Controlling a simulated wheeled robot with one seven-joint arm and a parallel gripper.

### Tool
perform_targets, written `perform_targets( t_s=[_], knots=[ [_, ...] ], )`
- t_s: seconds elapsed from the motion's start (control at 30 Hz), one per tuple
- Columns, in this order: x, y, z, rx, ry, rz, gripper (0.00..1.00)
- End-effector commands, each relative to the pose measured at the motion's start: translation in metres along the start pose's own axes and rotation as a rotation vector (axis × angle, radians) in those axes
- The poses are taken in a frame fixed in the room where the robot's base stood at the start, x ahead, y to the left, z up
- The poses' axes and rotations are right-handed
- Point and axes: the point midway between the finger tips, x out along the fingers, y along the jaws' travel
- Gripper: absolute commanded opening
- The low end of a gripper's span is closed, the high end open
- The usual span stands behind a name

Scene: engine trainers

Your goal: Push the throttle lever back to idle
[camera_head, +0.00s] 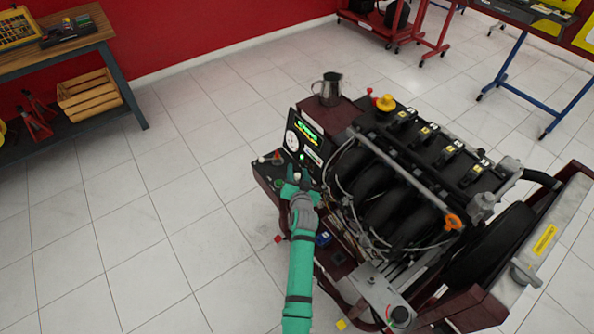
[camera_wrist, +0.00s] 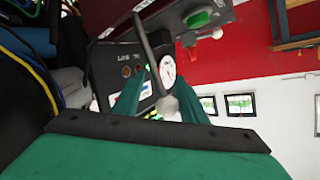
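The engine trainer (camera_head: 400,190) stands in the middle of the body camera's view. My gripper (camera_head: 297,188) is low in front of its control panel, at the panel's left side. In the wrist view, a grey metal lever rod with a faceted knob (camera_wrist: 167,105), apparently the throttle lever, reaches down between the two green fingers of my gripper (camera_wrist: 163,100). The fingers stand apart with the knob between them. Contact with the knob cannot be made out. In the body camera's view the lever is largely hidden by my gripper.
The panel carries a round white gauge (camera_head: 292,140) and a green display (camera_head: 308,133). A green knob (camera_wrist: 198,18) is near the lever. A metal jug (camera_head: 328,88) stands behind the panel. Hoses and the engine block are close on the right. The tiled floor (camera_head: 120,220) at left is clear.

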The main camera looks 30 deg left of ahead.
Motion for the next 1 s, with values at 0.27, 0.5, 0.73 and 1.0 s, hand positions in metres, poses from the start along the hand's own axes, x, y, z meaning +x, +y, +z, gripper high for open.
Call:
perform_targets(
  t_s=[0.27, 0.5, 0.73, 1.0],
  knots=[
    [-0.002, -0.004, -0.003, -0.001, 0.006, -0.007, 0.39],
    [-0.034, -0.003, -0.003, 0.0, 0.007, -0.005, 0.39],
    [-0.076, -0.002, -0.002, 0.001, 0.005, -0.003, 0.39],
    [-0.104, -0.002, -0.002, 0.0, 0.004, -0.003, 0.39]
  ],
)
